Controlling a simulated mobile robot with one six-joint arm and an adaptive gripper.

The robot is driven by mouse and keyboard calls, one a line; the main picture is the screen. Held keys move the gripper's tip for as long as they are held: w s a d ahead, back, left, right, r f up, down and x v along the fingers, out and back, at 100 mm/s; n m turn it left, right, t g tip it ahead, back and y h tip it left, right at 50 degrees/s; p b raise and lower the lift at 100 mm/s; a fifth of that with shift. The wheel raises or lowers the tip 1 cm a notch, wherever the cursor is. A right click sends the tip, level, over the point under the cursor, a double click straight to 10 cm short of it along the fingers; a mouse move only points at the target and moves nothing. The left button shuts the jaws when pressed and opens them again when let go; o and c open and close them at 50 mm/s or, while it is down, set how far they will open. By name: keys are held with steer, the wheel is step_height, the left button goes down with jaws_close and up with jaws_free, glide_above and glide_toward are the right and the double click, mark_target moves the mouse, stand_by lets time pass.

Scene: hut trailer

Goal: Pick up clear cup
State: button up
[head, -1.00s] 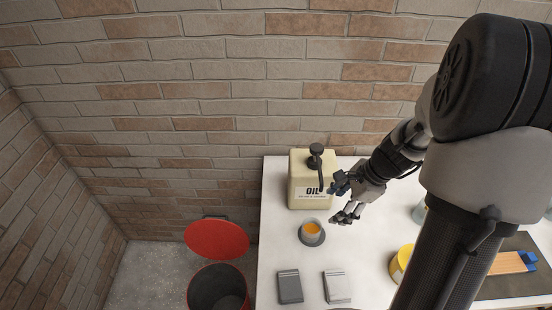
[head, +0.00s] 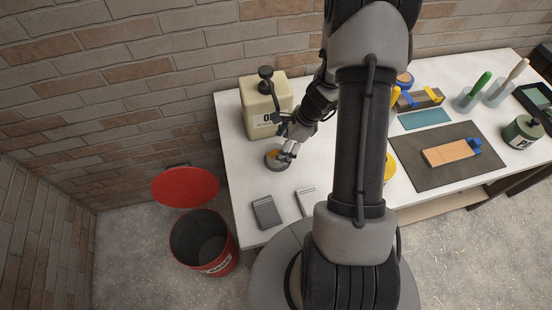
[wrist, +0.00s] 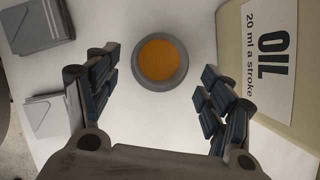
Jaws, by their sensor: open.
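A small cup (head: 276,155) with orange contents stands on a round grey base on the white table, in front of the oil jug. In the wrist view the cup (wrist: 160,61) shows from above as an orange disc inside a grey ring. My gripper (head: 289,149) is open and close beside the cup in the head view. In the wrist view my gripper (wrist: 159,76) has its fingers spread on both sides, with the cup between and just beyond the tips. I cannot tell the height gap, and the fingers do not visibly touch the cup.
The oil jug (head: 263,112) with its pump stands close behind the cup; in the wrist view it (wrist: 266,75) is right beside the right finger. A red bin (head: 205,244) stands on the floor.

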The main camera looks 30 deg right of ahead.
steer(key=b+x, duration=0.2)
steer(key=x, duration=0.4)
steer(key=shift+r, duration=0.1)
steer(key=c, duration=1.2)
